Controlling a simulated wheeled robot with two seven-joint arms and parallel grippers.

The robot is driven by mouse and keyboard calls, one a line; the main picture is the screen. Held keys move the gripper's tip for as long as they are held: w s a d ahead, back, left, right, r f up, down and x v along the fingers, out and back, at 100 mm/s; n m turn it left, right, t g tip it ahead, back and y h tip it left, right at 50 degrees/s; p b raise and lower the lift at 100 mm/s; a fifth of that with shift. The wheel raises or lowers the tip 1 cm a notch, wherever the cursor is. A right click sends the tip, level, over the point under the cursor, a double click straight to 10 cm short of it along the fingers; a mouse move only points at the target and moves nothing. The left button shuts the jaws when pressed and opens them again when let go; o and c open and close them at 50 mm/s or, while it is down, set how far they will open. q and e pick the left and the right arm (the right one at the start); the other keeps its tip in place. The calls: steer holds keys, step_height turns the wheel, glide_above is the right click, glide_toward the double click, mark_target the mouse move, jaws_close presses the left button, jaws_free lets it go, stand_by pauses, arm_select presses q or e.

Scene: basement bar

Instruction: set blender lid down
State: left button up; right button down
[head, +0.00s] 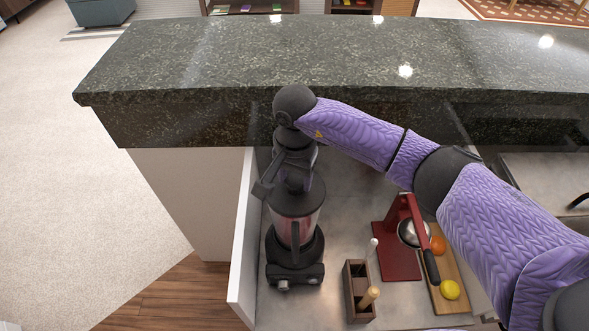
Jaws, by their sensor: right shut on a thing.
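The blender (291,255) stands on the lower counter, with a reddish see-through jar and a black base with knobs. Its dark lid (299,204) shows at the top of the jar, right under my right gripper. My right gripper (294,182) comes down from above and is shut on the lid. The gripper and wrist cover much of the lid, and I cannot tell whether it rests on the jar or hangs just above it. My left gripper is out of view.
A red citrus press (400,262) stands to the right, beside a wooden board (452,300) with an orange fruit (438,245) and a lemon (449,290). A wooden holder (359,292) with tools stands nearer. The raised dark stone bar top (230,60) is clear. A white panel (243,240) edges the left.

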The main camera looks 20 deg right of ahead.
steer(key=shift+f, duration=0.2)
steer(key=shift+f+b, duration=0.55)
steer(key=shift+f, duration=0.1)
steer(key=shift+c, duration=0.2)
jaws_free()
steer(key=shift+r, duration=0.1)
